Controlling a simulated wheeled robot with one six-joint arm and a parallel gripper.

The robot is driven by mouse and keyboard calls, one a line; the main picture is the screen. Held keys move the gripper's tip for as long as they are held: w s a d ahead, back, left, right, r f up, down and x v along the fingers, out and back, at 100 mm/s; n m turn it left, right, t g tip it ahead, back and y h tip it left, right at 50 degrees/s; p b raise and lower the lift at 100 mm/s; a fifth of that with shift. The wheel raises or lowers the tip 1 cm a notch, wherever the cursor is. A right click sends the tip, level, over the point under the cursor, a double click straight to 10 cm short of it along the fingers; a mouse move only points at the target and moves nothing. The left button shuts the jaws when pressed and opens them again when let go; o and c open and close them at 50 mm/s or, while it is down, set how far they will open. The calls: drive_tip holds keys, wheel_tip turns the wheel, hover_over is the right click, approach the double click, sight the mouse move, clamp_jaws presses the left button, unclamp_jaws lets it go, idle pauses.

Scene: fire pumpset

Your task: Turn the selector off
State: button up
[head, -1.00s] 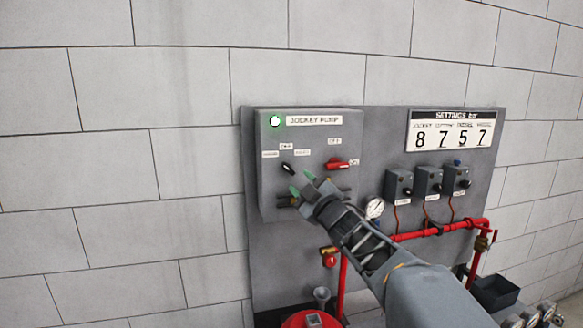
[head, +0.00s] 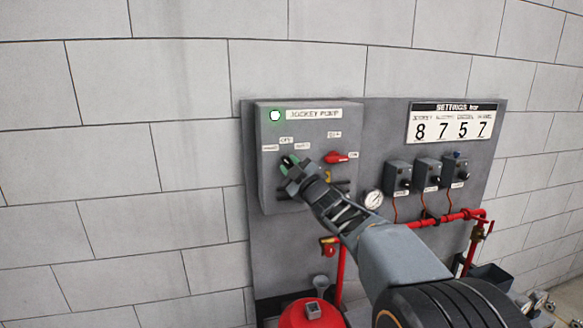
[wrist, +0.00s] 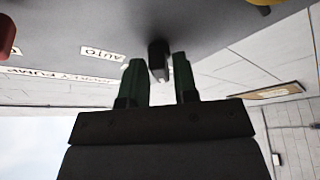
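The black selector knob (head: 287,159) is on the grey jockey pump box, below small labels that include OFF (head: 286,140) and AUTO (head: 303,146). My gripper (head: 289,164) is at the knob, its green fingertips largely covering it in the head view. In the wrist view the knob (wrist: 157,58) shows between the two green fingertips (wrist: 160,75) of my open gripper, with gaps on both sides. The knob's exact pointing direction is hard to tell.
A red switch handle (head: 337,157) sits right of the selector on the same box. A lit green lamp (head: 275,115) is above. Small grey boxes (head: 428,174), a gauge (head: 373,199) and red pipes (head: 450,218) are to the right. The wall at left is clear.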

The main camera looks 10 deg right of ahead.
clamp_jaws()
drive_tip(key=shift+f+b, duration=0.1)
drive_tip(key=shift+b, duration=0.3)
drive_tip(key=m+h+b, duration=0.1)
drive_tip(key=m+b, duration=0.3)
drive_tip(key=m+t+h+b, duration=0.1)
drive_tip(key=m+h+b, duration=0.1)
drive_tip(key=m+b, duration=0.2)
drive_tip(key=m+t+h+b, duration=0.1)
drive_tip(key=m+h+b, duration=0.1)
drive_tip(key=m+b, duration=0.2)
drive_tip(key=shift+a+f+b, duration=0.15)
drive_tip(key=shift+a+b, duration=0.15)
drive_tip(key=shift+b, duration=0.35)
drive_tip(key=shift+m+h, duration=0.4)
drive_tip(key=shift+o, duration=1.5)
unclamp_jaws()
